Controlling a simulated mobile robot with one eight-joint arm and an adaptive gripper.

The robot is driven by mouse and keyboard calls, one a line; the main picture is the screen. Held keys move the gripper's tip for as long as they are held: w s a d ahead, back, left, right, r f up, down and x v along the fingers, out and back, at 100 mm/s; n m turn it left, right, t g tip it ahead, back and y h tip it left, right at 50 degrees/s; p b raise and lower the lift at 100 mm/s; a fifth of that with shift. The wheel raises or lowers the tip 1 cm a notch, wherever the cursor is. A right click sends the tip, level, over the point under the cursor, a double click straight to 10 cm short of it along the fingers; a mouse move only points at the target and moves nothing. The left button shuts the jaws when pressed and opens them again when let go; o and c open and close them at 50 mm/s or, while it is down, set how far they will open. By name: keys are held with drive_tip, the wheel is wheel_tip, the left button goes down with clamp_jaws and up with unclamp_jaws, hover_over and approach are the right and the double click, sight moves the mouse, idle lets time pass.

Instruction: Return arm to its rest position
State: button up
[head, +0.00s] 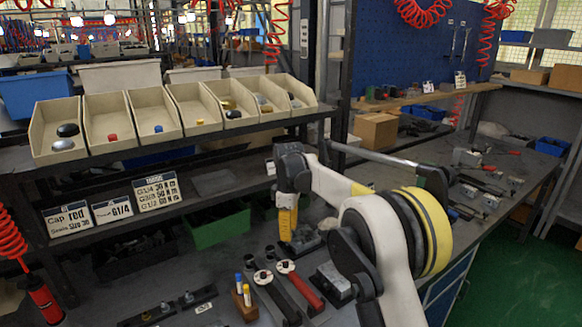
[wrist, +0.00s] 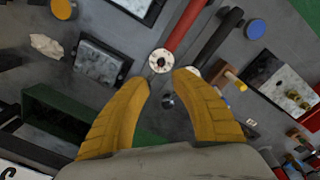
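My arm (head: 380,225) reaches over the workbench in the head view, bent at a large yellow-and-black joint. My gripper (head: 287,235) points down above the bench, near the tools. In the wrist view its two yellow fingers stand apart with my gripper (wrist: 164,78) open and nothing held between them. Below the fingertips, the white round head (wrist: 160,61) of a red-handled tool (wrist: 188,22) shows. A dark-handled tool (wrist: 221,36) lies beside it. Whether the fingertips touch anything is hard to tell, but they appear above the tools.
A shelf of beige bins (head: 105,125) stands behind the bench at left. A green bin (head: 218,232) sits below it. A dark block (head: 333,282) and a wooden holder (head: 244,302) with small bottles stand near the tools. A blue pegboard (head: 415,55) is behind.

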drive_tip(key=s+d+r+m+t, duration=0.3)
drive_tip(key=s+d+r+m, duration=0.4)
drive_tip(key=s+d+r, duration=0.65)
drive_tip(key=s+d+f+m+t, duration=0.2)
drive_tip(key=s+d+m, duration=0.1)
drive_tip(key=s, duration=0.9)
drive_tip(key=s+d+f+m+t, duration=0.1)
drive_tip(key=s+d+f+m, duration=0.2)
drive_tip(key=s, duration=0.9)
drive_tip(key=shift+s+d+m+t, duration=0.3)
drive_tip(key=shift+d+m+t, duration=0.15)
drive_tip(key=shift+m, duration=0.65)
